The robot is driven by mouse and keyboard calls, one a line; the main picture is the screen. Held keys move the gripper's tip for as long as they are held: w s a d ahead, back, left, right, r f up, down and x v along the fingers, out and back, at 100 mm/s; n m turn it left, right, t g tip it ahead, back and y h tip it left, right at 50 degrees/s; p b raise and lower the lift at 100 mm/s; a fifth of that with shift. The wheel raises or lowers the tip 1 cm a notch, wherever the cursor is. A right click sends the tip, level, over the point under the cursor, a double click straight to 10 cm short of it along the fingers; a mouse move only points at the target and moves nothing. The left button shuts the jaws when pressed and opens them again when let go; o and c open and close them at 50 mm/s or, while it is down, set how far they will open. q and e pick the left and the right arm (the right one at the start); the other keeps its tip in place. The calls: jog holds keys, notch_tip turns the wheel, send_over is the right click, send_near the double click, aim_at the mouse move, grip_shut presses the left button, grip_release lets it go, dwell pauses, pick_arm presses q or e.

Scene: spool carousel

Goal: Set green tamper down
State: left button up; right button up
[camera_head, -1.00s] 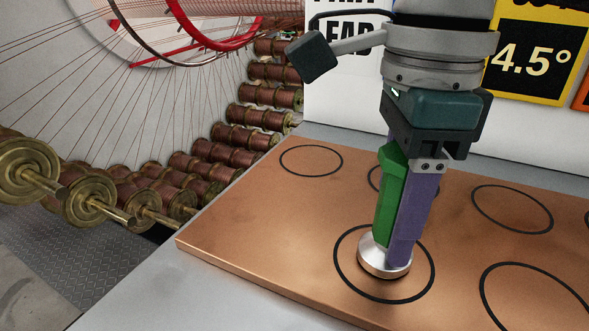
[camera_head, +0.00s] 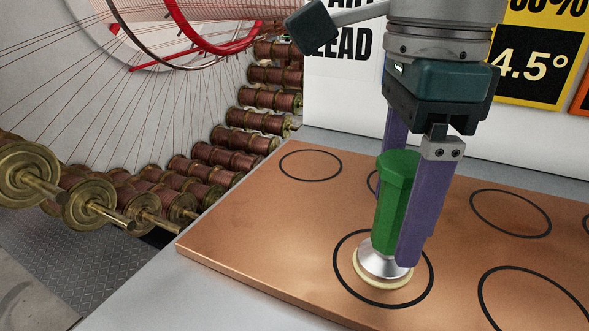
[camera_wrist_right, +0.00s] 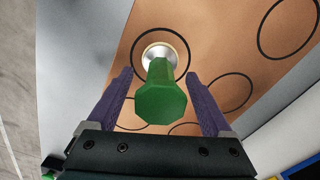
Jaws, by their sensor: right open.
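The green tamper (camera_head: 396,205) stands upright on the copper-coloured board, its metal foot inside a black ring (camera_head: 341,262). A pale rim shows under the foot. My right gripper (camera_head: 400,240) is open around the tamper, with one purple finger in front of it and one behind. In the right wrist view, the green handle top (camera_wrist_right: 160,103) sits between the two spread fingers (camera_wrist_right: 162,78), with gaps on both sides. My left gripper is not in view.
The copper-coloured board (camera_head: 240,225) carries several other black rings, which look empty. Brass-ended spools (camera_head: 90,205) and a wire wheel fill the left. A sign panel (camera_head: 345,85) stands behind the board.

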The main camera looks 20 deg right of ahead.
notch_tip(320, 180, up, 10)
jog(key=shift+p, duration=0.3)
